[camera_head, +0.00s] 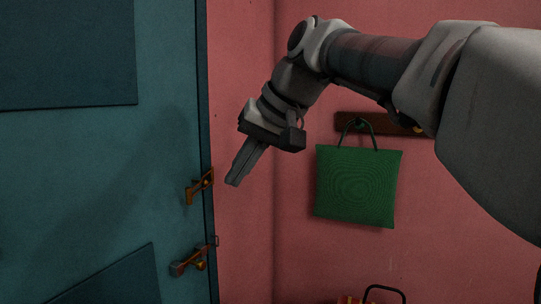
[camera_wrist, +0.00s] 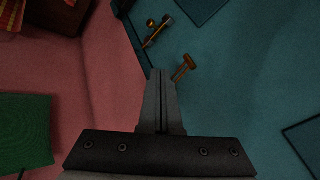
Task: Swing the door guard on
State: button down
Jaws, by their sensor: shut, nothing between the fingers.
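The door (camera_head: 80,165) is teal with darker panels and stands at the left in the head view. A brass, bar-like fitting, which looks like the door guard (camera_head: 200,186), sits near its right edge. It also shows in the wrist view (camera_wrist: 185,67), just right of my fingertips. Below it is a second fitting with a grey end and a brass knob (camera_head: 188,262), seen farther off in the wrist view (camera_wrist: 155,32). My gripper (camera_head: 233,182) is shut and empty, pointing down-left. In the head view its tips are a little right of the guard; I see no contact.
A green bag (camera_head: 357,186) hangs from a wooden hook rail (camera_head: 375,123) on the pink wall (camera_head: 300,260), right of and below my arm. A dark curved handle (camera_head: 385,291) shows at the bottom edge. The wall between door and bag is bare.

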aim_at(189, 189)
jog(key=a+f+p, duration=0.1)
jog(key=a+f, duration=0.1)
jog(key=a, duration=0.3)
jog(key=shift+w+a+f, duration=0.35)
jog(key=shift+a+f, duration=0.05)
jog(key=shift+a, duration=0.1)
jog(key=a+p, duration=0.1)
jog(key=a, duration=0.1)
jog(key=shift+s+a, duration=0.1)
jog(key=shift+a, duration=0.2)
jog(key=shift+d, duration=0.15)
